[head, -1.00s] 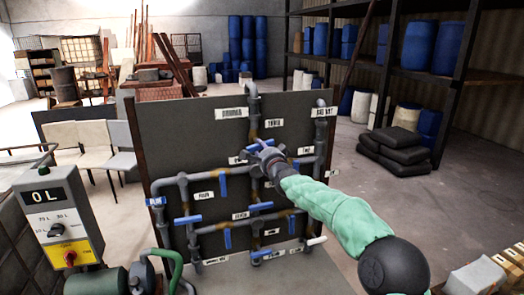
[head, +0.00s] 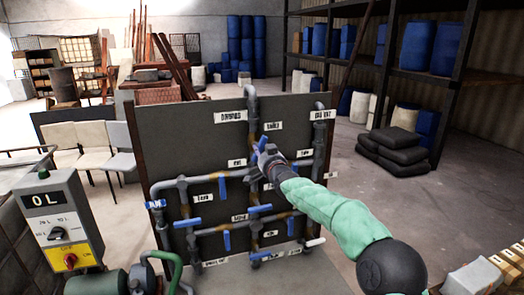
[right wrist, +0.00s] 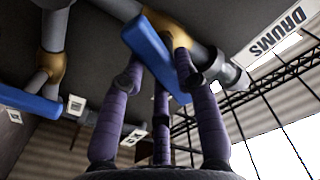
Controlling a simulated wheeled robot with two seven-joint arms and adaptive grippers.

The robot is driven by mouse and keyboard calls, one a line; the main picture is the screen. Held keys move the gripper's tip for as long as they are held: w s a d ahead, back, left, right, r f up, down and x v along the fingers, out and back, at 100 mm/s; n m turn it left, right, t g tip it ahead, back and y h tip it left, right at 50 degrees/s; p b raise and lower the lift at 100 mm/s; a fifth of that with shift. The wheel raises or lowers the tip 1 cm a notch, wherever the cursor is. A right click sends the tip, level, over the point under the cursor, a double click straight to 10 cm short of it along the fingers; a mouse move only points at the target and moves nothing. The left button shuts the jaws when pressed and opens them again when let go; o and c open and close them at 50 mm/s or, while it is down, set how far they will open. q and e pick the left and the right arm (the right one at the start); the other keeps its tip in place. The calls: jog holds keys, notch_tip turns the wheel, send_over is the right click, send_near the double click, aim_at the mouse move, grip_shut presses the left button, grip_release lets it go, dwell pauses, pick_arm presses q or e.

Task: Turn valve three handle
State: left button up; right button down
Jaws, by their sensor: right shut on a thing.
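The pipe board (head: 190,130) carries several valves with blue handles. My right gripper (head: 264,156) is at the upper middle of the board, shut on a blue valve handle (head: 264,143), which is mostly hidden behind it in the head view. In the right wrist view, the purple fingers (right wrist: 160,75) close around this blue bar handle (right wrist: 147,45), which lies slantwise in front of a brass valve body (right wrist: 168,25). The labels near it are too blurred to read surely in the head view. My left gripper is not in view.
Other blue handles, such as one at left (head: 222,188) and one in the middle (head: 260,208), sit close below on the pipes. A control box (head: 58,225) showing "0L" stands at the left. Black sacks (head: 393,150) lie at the right, with clear floor before them.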

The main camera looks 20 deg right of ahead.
jog(key=n+p, duration=0.1)
jog(key=n, duration=0.3)
jog(key=shift+r+n, duration=0.15)
jog(key=shift+n, duration=0.25)
dwell(0.4)
jog(key=c, duration=0.9)
grip_release()
jog(key=shift+s, duration=0.1)
jog(key=s, duration=1.1)
jog(key=shift+s+d, duration=0.25)
jog(key=shift+s, duration=0.15)
